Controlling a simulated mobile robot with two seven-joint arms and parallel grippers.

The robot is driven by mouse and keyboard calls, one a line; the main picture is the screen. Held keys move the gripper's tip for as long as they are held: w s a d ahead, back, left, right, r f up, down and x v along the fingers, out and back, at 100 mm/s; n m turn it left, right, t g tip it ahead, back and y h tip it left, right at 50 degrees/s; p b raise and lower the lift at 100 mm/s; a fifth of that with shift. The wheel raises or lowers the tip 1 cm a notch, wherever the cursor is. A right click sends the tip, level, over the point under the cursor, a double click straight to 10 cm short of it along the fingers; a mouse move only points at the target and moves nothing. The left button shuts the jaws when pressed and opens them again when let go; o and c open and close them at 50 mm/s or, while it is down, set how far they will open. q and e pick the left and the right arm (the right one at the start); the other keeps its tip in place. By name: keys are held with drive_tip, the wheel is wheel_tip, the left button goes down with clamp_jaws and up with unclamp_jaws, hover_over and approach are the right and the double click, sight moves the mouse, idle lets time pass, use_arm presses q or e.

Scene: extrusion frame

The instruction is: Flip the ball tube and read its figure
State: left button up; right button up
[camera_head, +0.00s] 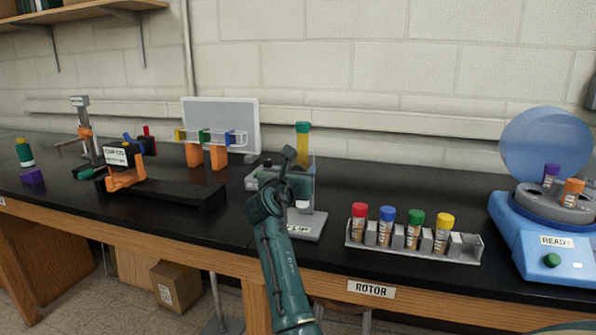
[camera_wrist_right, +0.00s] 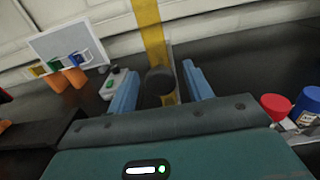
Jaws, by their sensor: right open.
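The ball tube (camera_head: 303,143) stands upright on a small grey stand (camera_head: 306,226), with a green cap on top and yellow contents below it. My right gripper (camera_head: 289,168) is in front of the tube and hides its lower part. In the right wrist view, the yellow tube (camera_wrist_right: 151,32) runs upright beyond the open fingers (camera_wrist_right: 160,85). A dark round knob (camera_wrist_right: 160,80) shows between the fingers, and I cannot tell whether they touch it. A small label on the stand is partly hidden and too small to read. My left gripper is not in view.
A rack of capped tubes (camera_head: 412,250) stands right of the arm. A blue centrifuge (camera_head: 545,240) with its lid raised reads READY at the far right. To the left are a black-and-orange device (camera_head: 125,165) and a clear holder on orange posts (camera_head: 206,156).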

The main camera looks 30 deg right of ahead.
drive_tip(key=shift+w+d, duration=0.3)
drive_tip(key=shift+d, duration=0.05)
clamp_jaws()
idle(0.4)
